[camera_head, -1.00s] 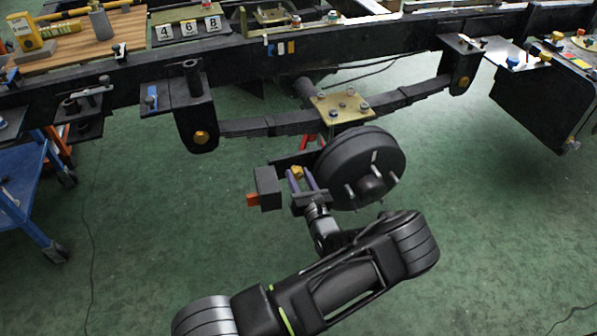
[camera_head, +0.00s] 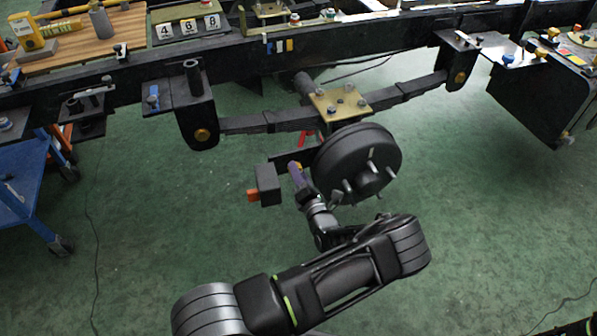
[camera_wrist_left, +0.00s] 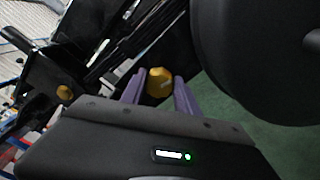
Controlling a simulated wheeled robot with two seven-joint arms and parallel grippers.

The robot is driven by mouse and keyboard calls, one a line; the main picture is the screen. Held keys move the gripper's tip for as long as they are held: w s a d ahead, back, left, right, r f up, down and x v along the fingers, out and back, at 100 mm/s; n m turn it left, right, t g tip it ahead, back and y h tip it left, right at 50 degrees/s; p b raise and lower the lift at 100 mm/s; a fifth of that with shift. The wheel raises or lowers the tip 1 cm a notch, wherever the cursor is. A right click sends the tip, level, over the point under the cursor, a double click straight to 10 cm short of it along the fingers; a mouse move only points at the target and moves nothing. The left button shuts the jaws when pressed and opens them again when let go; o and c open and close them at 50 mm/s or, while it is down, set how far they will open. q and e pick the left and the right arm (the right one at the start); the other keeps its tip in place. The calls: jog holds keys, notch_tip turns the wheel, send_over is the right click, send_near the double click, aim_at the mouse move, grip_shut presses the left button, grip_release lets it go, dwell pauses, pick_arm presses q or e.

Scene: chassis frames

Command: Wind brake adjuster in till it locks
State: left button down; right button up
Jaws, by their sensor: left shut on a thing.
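The brake adjuster is a small yellow-orange knob (camera_wrist_left: 159,82) beside the wheel hub. In the left wrist view it sits between the two purple fingers of my left gripper (camera_wrist_left: 158,92), which is shut on it. My right gripper is not in view.
The leaf spring (camera_head: 270,121) and brass plate (camera_head: 338,102) lie above the drum, under the long black chassis rail (camera_head: 235,62). A blue cart (camera_head: 22,185) stands at the left. The green floor (camera_head: 150,240) is clear around my arm.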

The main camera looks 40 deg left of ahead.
pick_arm(q)
jog(key=shift+f+m, duration=0.1)
jog(key=shift+m, duration=0.2)
jog(key=c, duration=0.9)
grip_release()
jog(key=p+v, duration=0.1)
jog(key=v, duration=0.6)
jog(key=shift+s+d+p, duration=0.25)
jog(key=shift+d+p, duration=0.1)
jog(key=shift+p, duration=0.05)
